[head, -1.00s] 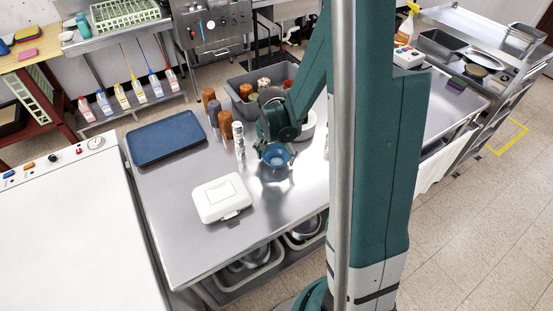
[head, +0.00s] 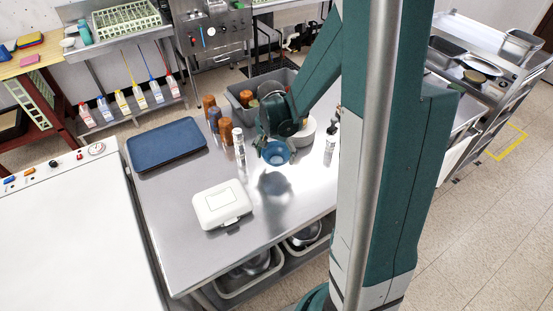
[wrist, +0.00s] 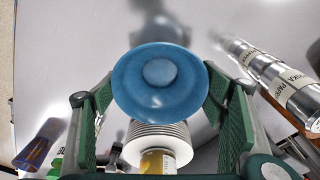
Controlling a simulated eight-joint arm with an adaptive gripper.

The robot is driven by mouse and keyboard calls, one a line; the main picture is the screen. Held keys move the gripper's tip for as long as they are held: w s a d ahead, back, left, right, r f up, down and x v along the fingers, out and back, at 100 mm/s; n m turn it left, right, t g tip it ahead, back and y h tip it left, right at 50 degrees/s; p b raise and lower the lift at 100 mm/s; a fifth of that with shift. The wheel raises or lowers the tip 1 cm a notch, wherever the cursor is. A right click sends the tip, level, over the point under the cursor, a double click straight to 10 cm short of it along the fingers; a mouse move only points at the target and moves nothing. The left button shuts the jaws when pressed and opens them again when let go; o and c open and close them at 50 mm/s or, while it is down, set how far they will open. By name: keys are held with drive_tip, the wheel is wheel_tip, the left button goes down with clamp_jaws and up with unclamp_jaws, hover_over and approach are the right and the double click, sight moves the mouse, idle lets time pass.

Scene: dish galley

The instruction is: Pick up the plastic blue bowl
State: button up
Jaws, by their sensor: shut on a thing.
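The blue bowl (head: 277,154) is in my gripper (head: 275,147), above the steel table (head: 190,215), and its shadow lies on the table below and apart from it. In the wrist view the round blue bowl (wrist: 158,85) sits between the two green fingers of my gripper (wrist: 160,100), which are shut on it at its left and right sides. The bowl's far side is partly hidden by my gripper in the head view.
A stack of white plates (head: 305,132) stands just behind. Shakers (head: 239,146) stand to the left, another (head: 331,137) to the right. A white lidded box (head: 221,204), a blue tray (head: 167,144) and a grey bin (head: 243,92) are on the table. The front middle is clear.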

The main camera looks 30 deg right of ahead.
sight(276, 160)
drive_tip(key=shift+r, duration=2.6)
